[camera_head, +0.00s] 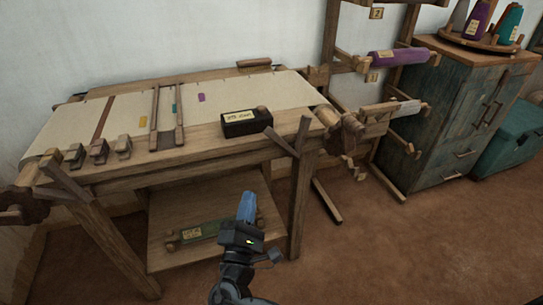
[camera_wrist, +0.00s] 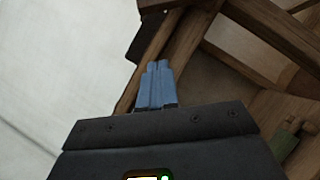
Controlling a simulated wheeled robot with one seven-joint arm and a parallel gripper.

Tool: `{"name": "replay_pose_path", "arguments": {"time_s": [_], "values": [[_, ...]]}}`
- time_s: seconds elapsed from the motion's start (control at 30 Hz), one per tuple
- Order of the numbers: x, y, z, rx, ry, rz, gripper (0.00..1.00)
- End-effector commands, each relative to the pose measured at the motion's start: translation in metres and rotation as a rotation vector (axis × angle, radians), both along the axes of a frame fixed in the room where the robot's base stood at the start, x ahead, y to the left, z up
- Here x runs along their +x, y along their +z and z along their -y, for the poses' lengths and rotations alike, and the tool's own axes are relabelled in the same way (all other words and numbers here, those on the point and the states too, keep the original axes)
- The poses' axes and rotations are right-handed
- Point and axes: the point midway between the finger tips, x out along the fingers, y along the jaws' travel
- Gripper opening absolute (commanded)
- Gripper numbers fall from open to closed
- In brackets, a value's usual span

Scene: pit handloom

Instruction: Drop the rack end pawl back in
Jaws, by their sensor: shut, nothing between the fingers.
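My gripper (camera_head: 247,194) has blue fingers, closed together and empty. In the head view it is in front of the loom, over the lower shelf and apart from the loom's top. In the wrist view its fingertips (camera_wrist: 157,66) point toward wooden beams. At the loom's right end, nearest the rack, a dark wooden lever (camera_head: 281,143) leans up and left from the corner, and another bar (camera_head: 302,133) stands beside it. One may be the rack end pawl; I cannot tell whether it is engaged. A toothed wooden end (camera_head: 351,129) shows just right of them.
The loom's front beam (camera_head: 190,150) carries several small wooden blocks and a black labelled box (camera_head: 246,122). A green shuttle-like piece (camera_head: 205,230) lies on the lower shelf (camera_head: 165,256). A wooden rack (camera_head: 391,85) and teal cabinet (camera_head: 455,120) stand right. The floor (camera_head: 400,250) in front right is clear.

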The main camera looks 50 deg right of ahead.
Motion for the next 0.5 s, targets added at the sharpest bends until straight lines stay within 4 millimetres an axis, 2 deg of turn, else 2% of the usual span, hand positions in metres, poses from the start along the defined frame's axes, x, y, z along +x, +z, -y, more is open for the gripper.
{"name": "replay_pose_path", "arguments": {"time_s": [0.13, 0.5], "values": [[0.0065, 0.0085, -0.0027, -0.043, -0.015, 0.017, 0.0], [0.007, 0.0099, -0.0017, -0.045, -0.016, 0.018, 0.0]]}}
